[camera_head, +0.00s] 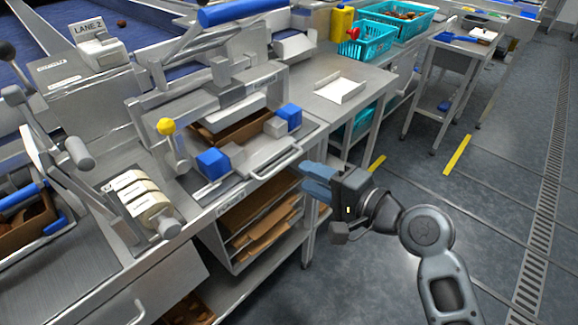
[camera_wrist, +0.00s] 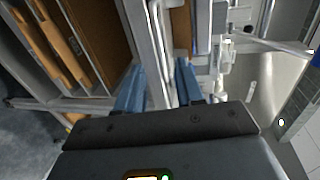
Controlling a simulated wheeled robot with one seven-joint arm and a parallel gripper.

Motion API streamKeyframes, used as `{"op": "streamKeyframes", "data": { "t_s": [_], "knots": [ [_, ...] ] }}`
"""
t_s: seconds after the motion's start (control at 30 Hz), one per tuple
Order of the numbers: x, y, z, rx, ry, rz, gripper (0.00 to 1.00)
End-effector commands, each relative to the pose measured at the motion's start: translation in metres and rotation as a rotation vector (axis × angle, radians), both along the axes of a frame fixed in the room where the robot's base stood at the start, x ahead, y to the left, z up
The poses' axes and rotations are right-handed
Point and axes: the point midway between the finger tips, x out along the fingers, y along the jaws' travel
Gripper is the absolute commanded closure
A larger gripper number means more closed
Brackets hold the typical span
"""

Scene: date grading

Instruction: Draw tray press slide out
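The tray press (camera_head: 215,85) stands on the steel bench, with a brown tray (camera_head: 238,127) under its pressing head. Its slide (camera_head: 262,148) is a flat metal plate with blue blocks at its corners and a bar handle (camera_head: 272,166) along the front edge. My gripper (camera_head: 304,178) is just off the right end of this handle, its blue fingers pointing at the bench front. In the wrist view my gripper (camera_wrist: 160,68) has its fingers apart, with a pale metal bar or edge (camera_wrist: 157,35) showing between them. I cannot tell whether they touch it.
Below the press, a shelf rack (camera_head: 235,262) holds flat brown trays (camera_head: 262,228). A yellow-knobbed lever (camera_head: 168,128) stands at the press's left.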

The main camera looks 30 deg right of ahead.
Motion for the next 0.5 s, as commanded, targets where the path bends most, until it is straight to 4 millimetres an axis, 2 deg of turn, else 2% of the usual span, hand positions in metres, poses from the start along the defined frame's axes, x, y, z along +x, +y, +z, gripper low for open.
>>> {"op": "streamKeyframes", "data": {
  "t_s": [0.3,0.5],
  "knots": [
    [0.045,0.015,-0.009,-0.003,-0.001,0.001,0.63],
    [0.060,0.020,-0.012,-0.002,-0.001,-0.001,0.63]
  ]
}}
